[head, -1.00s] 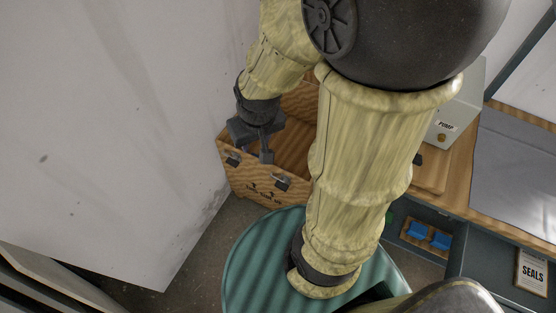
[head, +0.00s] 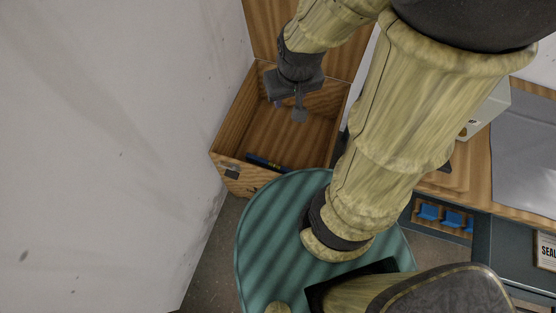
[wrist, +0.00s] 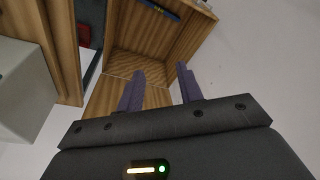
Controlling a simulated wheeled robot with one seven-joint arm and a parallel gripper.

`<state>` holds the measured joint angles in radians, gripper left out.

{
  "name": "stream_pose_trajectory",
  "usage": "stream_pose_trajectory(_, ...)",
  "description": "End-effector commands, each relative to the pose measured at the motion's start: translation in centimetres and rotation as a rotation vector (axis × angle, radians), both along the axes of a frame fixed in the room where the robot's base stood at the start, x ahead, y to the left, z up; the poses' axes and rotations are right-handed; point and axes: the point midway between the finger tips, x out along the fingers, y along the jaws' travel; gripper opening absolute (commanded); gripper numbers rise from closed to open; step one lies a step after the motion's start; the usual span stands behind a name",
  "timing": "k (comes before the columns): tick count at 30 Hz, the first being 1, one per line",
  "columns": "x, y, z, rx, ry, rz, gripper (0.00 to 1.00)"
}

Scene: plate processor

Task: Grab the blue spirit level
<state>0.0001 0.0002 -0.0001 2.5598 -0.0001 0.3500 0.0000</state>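The blue spirit level (head: 265,162) lies inside the open wooden box, along its near wall. It also shows in the wrist view at the top (wrist: 160,8), blue with a small yellow part. My gripper (head: 289,111) is over the box opening, above and beyond the level, apart from it. In the wrist view, my gripper's two purple-grey fingers (wrist: 160,72) are spread with nothing between them. The lower ends of the level are hard to make out in the head view.
The wooden box (head: 226,122) has walls on all sides and a raised lid (head: 262,35). A pale wall (head: 110,130) is at left. A workbench with a grey box (head: 492,108) is at right.

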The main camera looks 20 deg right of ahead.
Motion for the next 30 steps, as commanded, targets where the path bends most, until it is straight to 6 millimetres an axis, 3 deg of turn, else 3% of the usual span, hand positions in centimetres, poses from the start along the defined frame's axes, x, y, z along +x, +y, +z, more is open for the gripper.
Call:
stream_pose_trajectory(7,0.0,0.0,0.0,0.000,0.000,0.000,0.36)
stream_pose_trajectory(9,0.0,0.0,0.0,0.000,0.000,0.001,0.46)
stream_pose_trajectory(14,0.4,0.0,-1.6,-0.003,0.006,0.019,0.47)
stream_pose_trajectory(20,2.2,0.0,-7.3,-0.021,0.031,0.102,0.47)
stream_pose_trajectory(30,6.2,0.1,-19.6,-0.054,0.086,0.310,0.47)
